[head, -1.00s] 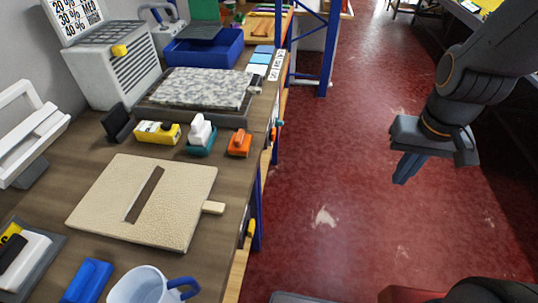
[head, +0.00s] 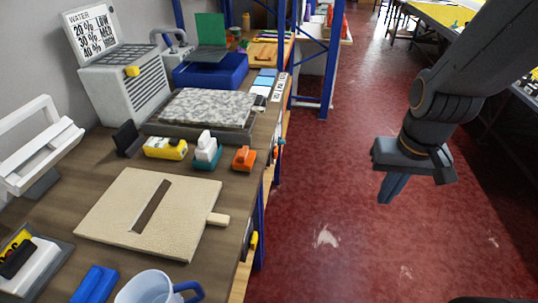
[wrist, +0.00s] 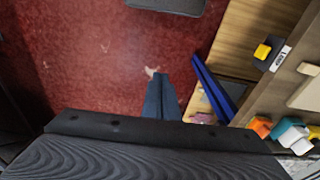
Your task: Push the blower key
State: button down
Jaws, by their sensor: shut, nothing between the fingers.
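My gripper (head: 393,188) is shut and empty, above the red floor to the right of the bench. Its blue-grey fingers also show in the wrist view (wrist: 161,97), pressed together and touching nothing. A yellow key (head: 132,71) sits on the top front of a grey vented box (head: 125,88) at the back left of the bench. Another yellow button (wrist: 263,51) on a dark plate with a small white label shows on the bench side in the wrist view. I cannot read a blower marking on either. My gripper is well apart from both.
The bench (head: 52,210) holds a beige board (head: 110,215), a speckled slab (head: 205,105), a mug (head: 145,289) and small coloured tools. A blue post (wrist: 216,90) stands at the bench side. Red floor (head: 320,200) is open between bench and gripper.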

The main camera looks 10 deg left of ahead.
aim_at(276, 152)
jog(key=w+a+f+n+t+y+b, duration=0.1)
jog(key=w+f+n+t, duration=0.3)
jog(key=w, duration=0.8)
jog(key=w+a+f+n+t+b, duration=0.1)
jog(key=w+f+n+t+b, duration=0.15)
jog(key=w+f, duration=0.65)
jog(key=w+a+f+n+t+y+b, duration=0.1)
jog(key=w+a+f+n+y, duration=0.2)
jog(key=w+a+n+y, duration=0.1)
jog(key=w+a+f+n+t+y, duration=0.1)
jog(key=w+a+f+n+y, duration=0.2)
jog(key=a, duration=0.5)
jog(key=w+n+y, duration=0.1)
jog(key=w+y, duration=0.1)
jog(key=w, duration=0.1)
jog(key=shift+w+f+b, duration=0.2)
jog(key=shift+f+b, duration=0.15)
jog(key=shift+t, duration=0.25)
jog(key=a, duration=0.8)
jog(key=shift+w+a, duration=0.2)
jog(key=shift+a, duration=0.1)
jog(key=shift+a, duration=0.1)
